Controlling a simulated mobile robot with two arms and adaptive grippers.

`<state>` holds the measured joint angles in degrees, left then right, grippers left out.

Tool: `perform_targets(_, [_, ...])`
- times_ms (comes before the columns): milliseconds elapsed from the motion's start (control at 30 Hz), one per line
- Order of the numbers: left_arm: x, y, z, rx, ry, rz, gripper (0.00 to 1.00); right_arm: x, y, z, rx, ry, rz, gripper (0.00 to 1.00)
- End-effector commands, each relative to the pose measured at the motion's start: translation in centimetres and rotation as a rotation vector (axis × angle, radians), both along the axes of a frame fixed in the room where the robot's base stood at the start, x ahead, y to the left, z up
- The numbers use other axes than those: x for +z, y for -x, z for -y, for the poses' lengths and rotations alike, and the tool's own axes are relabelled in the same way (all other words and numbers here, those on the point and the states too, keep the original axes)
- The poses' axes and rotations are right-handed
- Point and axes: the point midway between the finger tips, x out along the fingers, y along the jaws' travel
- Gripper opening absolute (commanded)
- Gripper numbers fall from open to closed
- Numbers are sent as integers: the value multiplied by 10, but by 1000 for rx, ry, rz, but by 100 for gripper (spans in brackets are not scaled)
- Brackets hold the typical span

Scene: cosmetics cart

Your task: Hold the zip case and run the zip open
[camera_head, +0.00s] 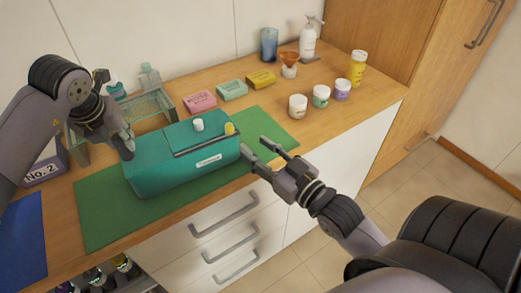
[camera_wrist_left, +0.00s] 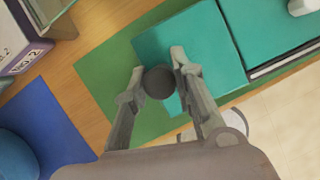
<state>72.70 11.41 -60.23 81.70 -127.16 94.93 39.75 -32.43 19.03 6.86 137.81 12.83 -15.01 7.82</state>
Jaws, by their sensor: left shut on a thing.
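The teal zip case (camera_head: 165,165) stands on a green mat (camera_head: 100,210), a pale label on its front and a dark zip line along its top. A yellow tab (camera_head: 229,128) is at the zip line's right end; a white round piece (camera_head: 198,125) sits on top. My left gripper (camera_head: 127,147) is shut at the case's left end. In the left wrist view (camera_wrist_left: 158,82) its fingers flank a dark round part against the teal case (camera_wrist_left: 200,45). My right gripper (camera_head: 254,146) is open and empty, just right of the case's right end.
Pink (camera_head: 200,101), mint (camera_head: 232,90) and yellow (camera_head: 261,80) boxes lie behind the case. Small jars (camera_head: 298,106) stand at the right. A glass tray (camera_head: 150,108) is behind the case on the left. A blue mat (camera_head: 22,235) lies at the left front.

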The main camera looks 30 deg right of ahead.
Motion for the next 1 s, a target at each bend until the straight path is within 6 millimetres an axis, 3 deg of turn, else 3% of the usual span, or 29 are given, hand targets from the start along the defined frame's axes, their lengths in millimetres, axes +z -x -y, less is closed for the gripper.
perform_targets(433, [1,0,0,1,2,2,0,0,4,0,1,0,0,38])
perform_targets(467, [1,0,0,1,2,2,24,0,4,0,0,0,0,38])
perform_targets(800, [1,0,0,0,0,1,47,0,3,0,0,0,0,38])
perform_targets(1000, [0,0,0,0,0,1,47,0,3,0,0,0,0,38])
